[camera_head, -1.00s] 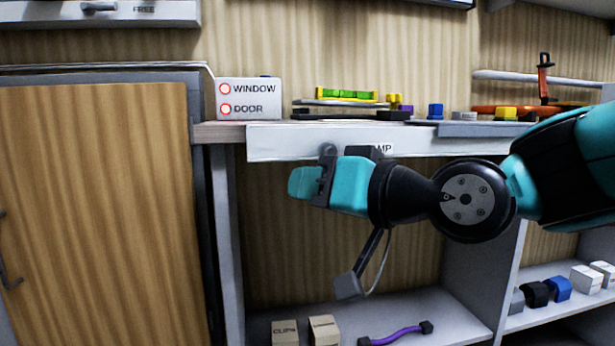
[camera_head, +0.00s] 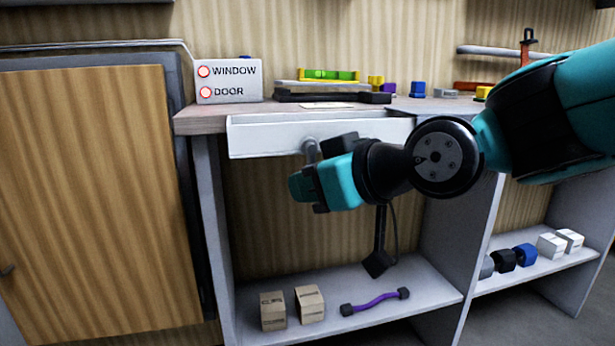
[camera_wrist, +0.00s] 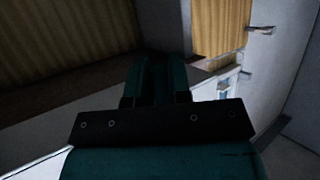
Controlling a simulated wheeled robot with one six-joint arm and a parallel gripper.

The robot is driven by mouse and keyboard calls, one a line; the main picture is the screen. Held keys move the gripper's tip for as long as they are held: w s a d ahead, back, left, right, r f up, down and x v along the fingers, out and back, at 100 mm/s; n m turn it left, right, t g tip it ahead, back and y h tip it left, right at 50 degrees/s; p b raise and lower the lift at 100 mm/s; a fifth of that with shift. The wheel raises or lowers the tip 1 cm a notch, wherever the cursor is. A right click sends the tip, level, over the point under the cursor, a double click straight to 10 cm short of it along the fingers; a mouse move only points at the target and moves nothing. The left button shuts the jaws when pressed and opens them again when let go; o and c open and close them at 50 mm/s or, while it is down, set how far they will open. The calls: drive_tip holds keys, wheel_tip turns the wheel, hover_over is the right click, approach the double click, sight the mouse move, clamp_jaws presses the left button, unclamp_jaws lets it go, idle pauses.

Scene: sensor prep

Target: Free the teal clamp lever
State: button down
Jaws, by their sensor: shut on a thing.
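No teal clamp lever can be told apart from my teal gripper in either view. My gripper (camera_head: 303,190) is shut at a grey knob-like handle (camera_head: 309,150) on the white front panel (camera_head: 262,136) under the bench edge. The handle's lower end goes behind my fingers, so the grip itself is hidden. In the wrist view my teal fingers (camera_wrist: 156,82) are close together, and what lies between them is too dark to see.
The bench (camera_head: 205,118) holds a WINDOW/DOOR box (camera_head: 229,81), a green level (camera_head: 330,75) and several small blocks. A wooden door (camera_head: 90,200) stands at left.

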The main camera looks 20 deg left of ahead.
idle(0.3)
drive_tip(key=c, duration=1.1)
unclamp_jaws()
drive_tip(key=p+v, duration=0.4)
drive_tip(key=v, duration=1.3)
drive_tip(key=shift+s+d+r, duration=0.1)
drive_tip(key=shift+d+r, duration=0.05)
drive_tip(key=shift+r, duration=0.1)
